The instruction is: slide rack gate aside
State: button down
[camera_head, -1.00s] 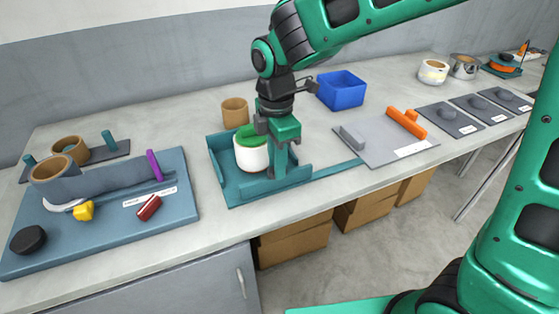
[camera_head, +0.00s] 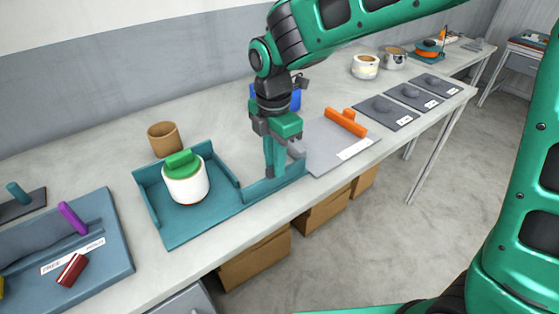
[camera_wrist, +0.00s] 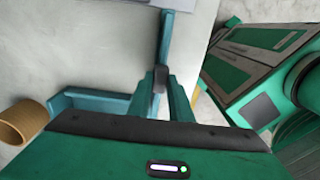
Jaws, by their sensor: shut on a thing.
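The rack (camera_head: 180,226) is a teal tray with low walls on the bench. A white canister with a green knobbed lid (camera_head: 186,186) stands upright in it. The gate (camera_head: 254,193) is a low teal bar to the right of the rack's front side, leaving the front before the canister open. My gripper (camera_head: 270,174) is over the gate, pointing down, right of the canister. In the wrist view, the fingertips (camera_wrist: 159,80) are shut on a dark part of the gate. The teal bar of the gate (camera_wrist: 166,42) extends beyond them. The fingers partly hide the grip.
A tan cup (camera_head: 165,139) stands behind the rack. A grey board (camera_head: 330,150) with an orange handle (camera_head: 346,122) lies close to the right of the gate. A blue bin (camera_head: 294,100) is partly hidden behind my arm. A blue board (camera_head: 110,255) lies at left.

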jog(key=shift+w+d+r, duration=0.2)
jog(key=shift+w, duration=0.25)
jog(key=c, duration=1.6)
grip_release()
jog(key=shift+f, duration=0.1)
jog(key=shift+s, duration=0.1)
notch_tip(320, 180, up, 11)
jog(key=shift+f, duration=0.15)
